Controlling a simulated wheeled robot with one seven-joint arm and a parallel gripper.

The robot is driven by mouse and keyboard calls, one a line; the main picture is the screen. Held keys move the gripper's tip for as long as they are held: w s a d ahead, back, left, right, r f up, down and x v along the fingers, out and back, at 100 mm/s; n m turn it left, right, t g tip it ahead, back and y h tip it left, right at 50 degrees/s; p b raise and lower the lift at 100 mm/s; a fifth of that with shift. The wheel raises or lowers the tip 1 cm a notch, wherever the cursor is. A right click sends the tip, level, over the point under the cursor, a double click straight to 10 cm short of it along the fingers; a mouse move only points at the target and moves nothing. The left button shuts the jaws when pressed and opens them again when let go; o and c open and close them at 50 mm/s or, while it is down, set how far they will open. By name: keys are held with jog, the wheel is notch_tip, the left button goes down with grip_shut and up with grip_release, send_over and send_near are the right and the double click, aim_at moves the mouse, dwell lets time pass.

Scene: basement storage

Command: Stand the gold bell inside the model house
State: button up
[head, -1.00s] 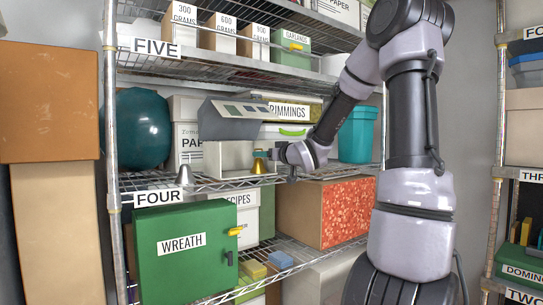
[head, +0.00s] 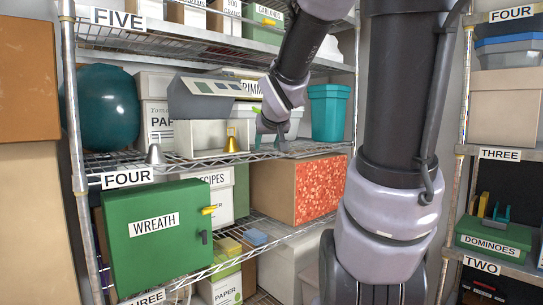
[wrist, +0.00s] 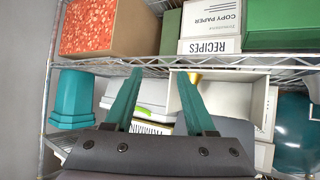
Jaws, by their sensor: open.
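The gold bell (head: 232,141) stands upright on shelf four, at the right part of the model house's open front. I cannot tell whether it is just in front of the house or over its floor. The model house (head: 186,140) is a pale open-fronted box with a raised grey roof (head: 204,97) with panels. My gripper (head: 271,144) is open and empty, just right of the bell and apart from it. In the wrist view, which is upside down, my gripper (wrist: 158,74) spreads its teal fingers, and a finger partly hides the gold bell (wrist: 194,76) beside the house (wrist: 262,92).
A silver bell (head: 155,155) stands left of the house near the shelf edge. A teal ball (head: 107,108) and paper box (head: 155,110) are further left. A teal bin (head: 328,112) stands to the right. Shelf five (head: 200,42) hangs above.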

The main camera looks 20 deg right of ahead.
jog(key=s+a+m+g+y, duration=0.1)
jog(key=s+a+g+y, duration=0.1)
jog(key=s, duration=0.6)
jog(key=s+a+f+m+g+y, duration=0.1)
jog(key=s+a, duration=0.3)
jog(key=s, duration=0.5)
jog(key=shift+g+y, duration=0.5)
jog(key=shift+y, duration=0.4)
jog(key=shift+d, duration=0.1)
jog(key=shift+c, duration=0.2)
